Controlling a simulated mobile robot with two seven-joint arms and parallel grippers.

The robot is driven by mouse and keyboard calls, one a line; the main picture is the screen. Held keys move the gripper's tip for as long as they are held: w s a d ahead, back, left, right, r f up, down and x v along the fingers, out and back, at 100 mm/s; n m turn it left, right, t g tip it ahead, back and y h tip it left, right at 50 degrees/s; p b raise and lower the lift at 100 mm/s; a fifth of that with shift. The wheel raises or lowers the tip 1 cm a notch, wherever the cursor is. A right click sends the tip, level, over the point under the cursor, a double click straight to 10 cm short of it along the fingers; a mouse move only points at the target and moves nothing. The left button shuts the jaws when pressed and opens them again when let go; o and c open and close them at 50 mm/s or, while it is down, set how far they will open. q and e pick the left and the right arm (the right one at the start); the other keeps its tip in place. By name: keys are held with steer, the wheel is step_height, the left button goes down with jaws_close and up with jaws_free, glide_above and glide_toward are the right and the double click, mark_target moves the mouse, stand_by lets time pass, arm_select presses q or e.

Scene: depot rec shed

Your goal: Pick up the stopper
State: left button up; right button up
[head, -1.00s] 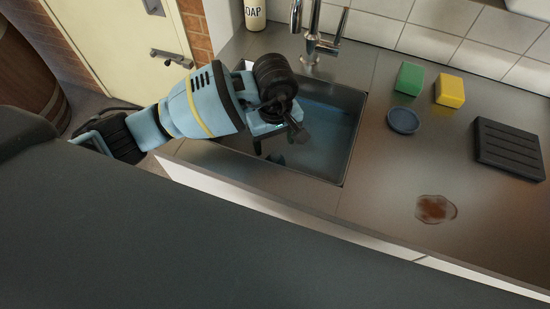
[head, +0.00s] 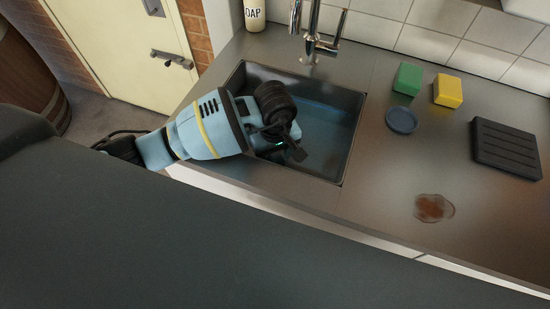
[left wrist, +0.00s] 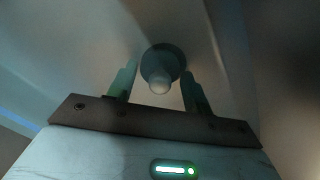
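The stopper (left wrist: 161,64) shows in the left wrist view as a dark round disc with a pale knob facing the camera, on the floor of the sink. My left gripper (left wrist: 160,85) is open, with one finger on each side of the knob and a gap visible on both sides. In the head view my left gripper (head: 290,150) is down inside the sink (head: 335,125), and the arm hides the stopper there. My right gripper is not in view.
The sink walls close in around my left gripper, with the tap (head: 318,45) behind. On the counter to the right are a green sponge (head: 408,78), a yellow sponge (head: 449,90), a round blue dish (head: 402,121), a black ridged rack (head: 508,148) and a brown spill (head: 434,208).

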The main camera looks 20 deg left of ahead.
arm_select(q)
steer(key=c, duration=0.6)
step_height(320, 180, up, 10)
